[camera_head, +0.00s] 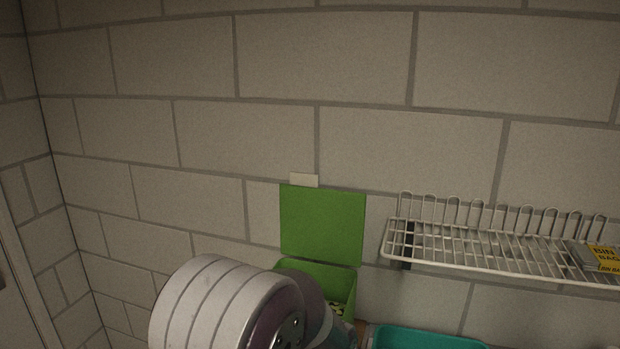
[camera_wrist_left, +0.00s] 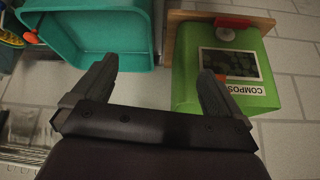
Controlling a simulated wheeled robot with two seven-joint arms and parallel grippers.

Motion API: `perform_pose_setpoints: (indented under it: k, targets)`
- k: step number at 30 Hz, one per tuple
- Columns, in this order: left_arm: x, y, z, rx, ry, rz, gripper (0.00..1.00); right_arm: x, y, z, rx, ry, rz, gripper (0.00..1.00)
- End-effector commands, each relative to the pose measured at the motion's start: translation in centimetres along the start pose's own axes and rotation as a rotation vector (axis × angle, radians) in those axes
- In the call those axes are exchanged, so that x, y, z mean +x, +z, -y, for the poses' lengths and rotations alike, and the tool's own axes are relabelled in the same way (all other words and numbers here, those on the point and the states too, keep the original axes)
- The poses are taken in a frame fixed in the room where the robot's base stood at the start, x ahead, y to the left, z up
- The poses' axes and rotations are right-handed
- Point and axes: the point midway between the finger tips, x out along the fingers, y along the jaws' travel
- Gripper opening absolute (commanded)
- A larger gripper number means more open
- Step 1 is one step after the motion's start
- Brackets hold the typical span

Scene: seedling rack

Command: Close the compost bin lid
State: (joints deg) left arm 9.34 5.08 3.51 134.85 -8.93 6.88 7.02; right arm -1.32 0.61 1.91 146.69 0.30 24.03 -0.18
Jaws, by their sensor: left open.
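The green compost bin (camera_head: 342,282) stands against the wall in the head view, and its square lid (camera_head: 322,225) is open and upright against the bricks. My left arm covers the bin's front left part. Some dark and yellowish contents show inside. In the left wrist view the bin (camera_wrist_left: 186,85) is at the right, with a dark panel and a "COMPOS" label. My left gripper (camera_wrist_left: 157,68) is open and empty. Its right finger overlaps the bin's edge in that view; I cannot tell if it touches. The lid is not clearly visible there. My right gripper is not in view.
A teal tub (camera_head: 425,338) sits right of the bin and also shows in the left wrist view (camera_wrist_left: 95,35). A white wire rack (camera_head: 490,250) with a yellow-labelled bin bag box (camera_head: 604,258) hangs at the right. A wooden board (camera_wrist_left: 168,45) edges the bin.

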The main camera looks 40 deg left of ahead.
Motion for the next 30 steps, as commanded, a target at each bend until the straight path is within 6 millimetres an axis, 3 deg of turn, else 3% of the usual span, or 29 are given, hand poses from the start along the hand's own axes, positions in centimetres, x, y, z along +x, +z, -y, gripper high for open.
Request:
perform_pose_setpoints:
  k: [1,3,6,8,10,14,24,30]
  targets:
    - [-0.6,-5.6,3.5,-0.058,-0.039,-0.155,1.00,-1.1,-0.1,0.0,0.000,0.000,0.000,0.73]
    - [-1.9,-12.9,8.8,-0.116,-0.082,-0.400,1.00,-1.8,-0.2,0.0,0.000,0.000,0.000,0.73]
    - [-5.7,-20.6,16.0,-0.148,-0.120,-0.710,1.00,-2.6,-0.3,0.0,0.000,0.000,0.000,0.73]
    - [-8.1,-23.3,19.4,-0.145,-0.129,-0.852,1.00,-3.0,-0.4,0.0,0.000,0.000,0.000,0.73]
    - [-10.3,-25.1,22.1,-0.130,-0.129,-0.967,1.00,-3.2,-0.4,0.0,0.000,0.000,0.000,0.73]
    - [-11.8,-26.8,23.8,-0.110,-0.122,-1.048,1.00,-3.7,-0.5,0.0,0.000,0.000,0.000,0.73]
    - [-8.1,-34.1,24.9,-0.110,-0.121,-1.047,1.00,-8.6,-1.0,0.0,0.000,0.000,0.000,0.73]
    - [-6.2,-36.5,25.3,-0.110,-0.123,-1.047,1.00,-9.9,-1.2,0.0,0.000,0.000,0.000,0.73]
